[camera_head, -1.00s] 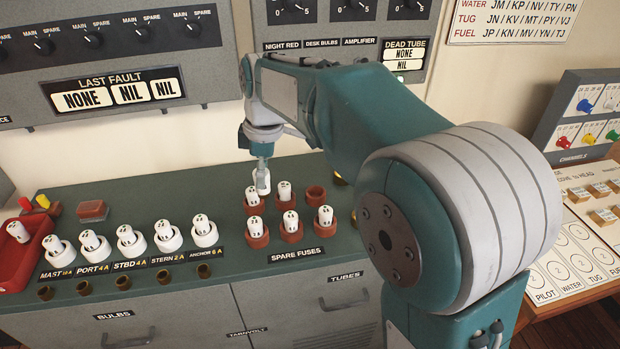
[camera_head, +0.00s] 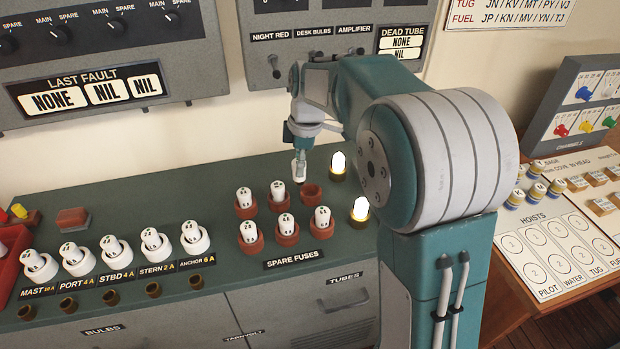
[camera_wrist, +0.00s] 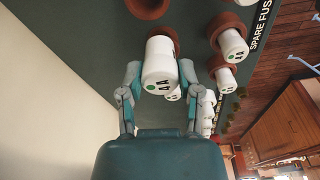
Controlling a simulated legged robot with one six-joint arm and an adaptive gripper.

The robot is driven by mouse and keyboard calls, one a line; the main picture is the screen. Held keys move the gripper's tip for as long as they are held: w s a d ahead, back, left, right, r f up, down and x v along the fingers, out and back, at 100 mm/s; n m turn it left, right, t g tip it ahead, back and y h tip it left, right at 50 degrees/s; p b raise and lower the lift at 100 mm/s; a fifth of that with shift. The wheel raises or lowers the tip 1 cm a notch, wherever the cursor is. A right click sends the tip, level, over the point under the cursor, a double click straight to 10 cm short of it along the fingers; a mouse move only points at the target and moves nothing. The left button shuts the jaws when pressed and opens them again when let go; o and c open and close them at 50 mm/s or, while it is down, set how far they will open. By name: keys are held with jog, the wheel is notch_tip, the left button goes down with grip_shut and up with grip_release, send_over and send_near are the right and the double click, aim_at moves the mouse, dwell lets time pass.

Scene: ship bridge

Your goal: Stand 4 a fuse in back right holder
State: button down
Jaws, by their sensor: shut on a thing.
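My gripper (camera_head: 299,168) is shut on a white fuse (camera_head: 298,183), held upright above the back row of red-brown spare holders. In the wrist view the held fuse (camera_wrist: 160,68) sits between both fingers and shows "4A" and a green dot. The back right holder (camera_head: 312,194) is empty, just right of the held fuse. The back left fuse (camera_head: 243,197) and back middle fuse (camera_head: 277,190) stand in their holders. The front row holds fuses at left (camera_head: 248,230), middle (camera_head: 286,223) and right (camera_head: 322,216). The wrist view hides what lies directly behind the held fuse.
Two lit bulbs (camera_head: 338,163) (camera_head: 360,209) stand right of the holders, close to my arm. A row of white holders with fuses (camera_head: 115,250) fills the left of the desk. The wall panel (camera_head: 330,40) rises behind.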

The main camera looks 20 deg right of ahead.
jog(key=d+f, duration=0.2)
jog(key=f, duration=0.1)
jog(key=shift+w+d, duration=0.2)
jog(key=shift+w, duration=0.2)
notch_tip(320, 180, down, 3)
jog(key=shift+d+f, duration=0.1)
jog(key=shift+f, duration=0.05)
jog(key=shift+c, duration=1.5)
grip_release()
notch_tip(320, 180, up, 12)
jog(key=d, duration=0.2)
jog(key=s+a+r+m+t, duration=0.1)
jog(key=s+r+m, duration=0.1)
jog(key=s+m, duration=0.35)
jog(key=s+a+r+m+t, duration=0.1)
jog(key=s+r+m+t, duration=0.15)
jog(key=s, duration=0.65)
jog(key=s+f+m+t, duration=0.1)
jog(key=s+f+m, duration=0.1)
jog(key=s+m, duration=0.2)
jog(key=s+f+m+t+h, duration=0.1)
jog(key=s+f+m, duration=0.2)
jog(key=s, duration=0.6)
jog(key=shift+m, duration=0.4)
